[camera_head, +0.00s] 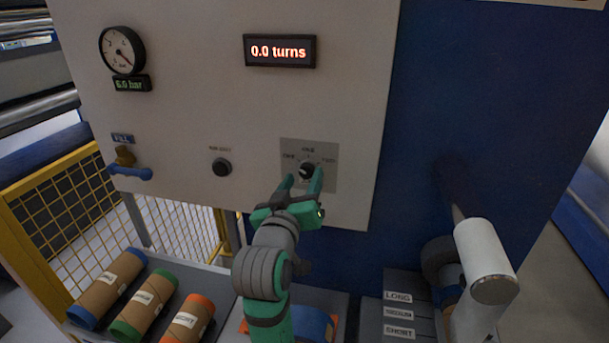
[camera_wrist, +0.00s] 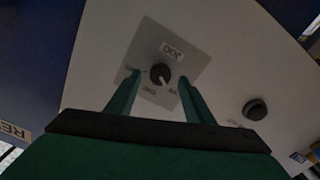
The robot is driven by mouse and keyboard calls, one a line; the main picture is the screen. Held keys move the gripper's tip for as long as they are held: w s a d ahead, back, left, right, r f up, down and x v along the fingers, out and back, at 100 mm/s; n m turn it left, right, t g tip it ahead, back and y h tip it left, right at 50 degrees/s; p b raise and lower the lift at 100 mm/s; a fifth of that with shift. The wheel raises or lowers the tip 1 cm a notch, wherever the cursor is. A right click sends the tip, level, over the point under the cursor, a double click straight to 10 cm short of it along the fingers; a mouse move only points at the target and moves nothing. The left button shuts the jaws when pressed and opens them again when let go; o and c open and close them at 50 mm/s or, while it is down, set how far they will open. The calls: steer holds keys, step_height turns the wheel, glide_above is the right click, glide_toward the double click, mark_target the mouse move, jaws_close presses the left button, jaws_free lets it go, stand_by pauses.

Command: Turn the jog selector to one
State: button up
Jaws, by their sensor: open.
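The jog selector (camera_head: 307,170) is a black rotary knob on a grey square plate (camera_head: 328,184) with small labels around it. It is on the lower right of the light control panel. The knob also shows in the wrist view (camera_wrist: 160,74), below a label reading JOG that appears inverted; the other position labels are too small to read surely. My green gripper (camera_head: 303,181) is open in front of the knob. In the wrist view its two fingers (camera_wrist: 156,92) stand on either side of the knob. I cannot tell whether either finger touches it.
A black button (camera_head: 222,167) is left of the selector. A display (camera_head: 280,51) reads 0.0 turns. A gauge (camera_head: 122,50) and a blue-handled valve (camera_head: 130,172) are at left. Labelled rolls (camera_head: 146,302) lie below. A white cylinder (camera_head: 485,262) stands out at right.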

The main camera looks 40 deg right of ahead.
mark_target(307, 171)
steer(key=shift+x, duration=1.25)
steer(key=shift+c, duration=0.6)
steer(key=c, duration=0.9)
steer(key=shift+c, duration=0.2)
steer(key=shift+m, duration=0.4)
steer(key=m, duration=0.5)
steer(key=shift+m, duration=0.3)
steer(key=m, duration=0.5)
steer(key=shift+s+d+m, duration=0.1)
steer(key=shift+m, duration=0.2)
